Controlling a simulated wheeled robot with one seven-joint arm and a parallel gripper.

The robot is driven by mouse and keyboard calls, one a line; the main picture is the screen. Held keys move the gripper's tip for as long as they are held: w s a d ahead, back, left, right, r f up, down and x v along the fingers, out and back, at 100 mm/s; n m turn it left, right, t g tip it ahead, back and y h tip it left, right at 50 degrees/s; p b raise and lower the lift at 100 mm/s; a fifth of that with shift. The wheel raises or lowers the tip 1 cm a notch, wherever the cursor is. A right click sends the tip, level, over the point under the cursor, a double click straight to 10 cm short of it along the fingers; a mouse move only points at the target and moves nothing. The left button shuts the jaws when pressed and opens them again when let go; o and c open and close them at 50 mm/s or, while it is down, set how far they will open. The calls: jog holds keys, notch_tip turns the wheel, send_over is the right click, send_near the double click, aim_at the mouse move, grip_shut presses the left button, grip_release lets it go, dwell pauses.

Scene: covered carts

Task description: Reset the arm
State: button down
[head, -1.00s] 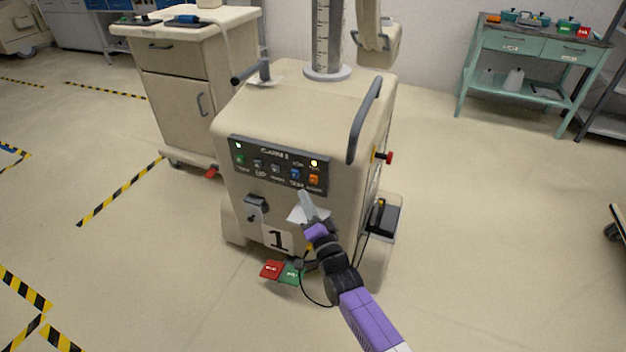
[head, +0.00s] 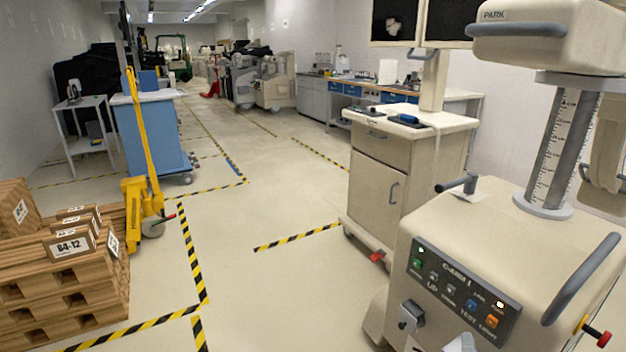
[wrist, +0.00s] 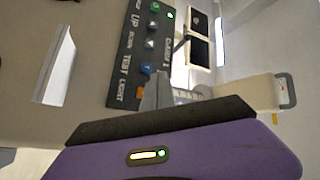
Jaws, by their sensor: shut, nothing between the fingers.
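My gripper (wrist: 158,92) shows in the wrist view as grey fingers closed together in front of a purple and black body. The fingers overlap the lower right edge of the dark control panel (wrist: 140,50), beside its blue and orange buttons; I cannot tell whether they touch it. The panel belongs to the C-ARM 1 cart (head: 465,235), at the right of the head view. In the head view the panel (head: 462,290) shows whole, with a lit white and a lit green lamp. Most of my arm is below that picture's edge.
A beige cabinet cart (head: 375,190) with a monitor stands left of the C-arm cart. A yellow pallet jack (head: 140,190) and wooden pallets (head: 65,290) are at the left, by a blue cart (head: 155,135). The striped-edged aisle (head: 245,210) between is clear.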

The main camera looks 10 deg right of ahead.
jog(key=s+a+r+n+g+y+p, duration=0.1)
jog(key=s+a+r+n+y+p, duration=0.2)
jog(key=s, duration=0.9)
jog(key=s+a+r+n+g+y+p, duration=0.1)
jog(key=s+a+r+n+y+p, duration=0.2)
jog(key=s+a+r+n, duration=0.5)
jog(key=s+a+r+n+g+y+p, duration=0.1)
jog(key=s+a+r+n+y+p, duration=0.2)
jog(key=s, duration=1.5)
jog(key=a+r+n, duration=0.2)
jog(key=a+r, duration=0.3)
jog(key=a, duration=0.3)
jog(key=shift+a+r+n+g, duration=0.2)
jog(key=shift+r+n+g, duration=0.1)
jog(key=shift+r+g, duration=0.1)
jog(key=shift+s, duration=0.1)
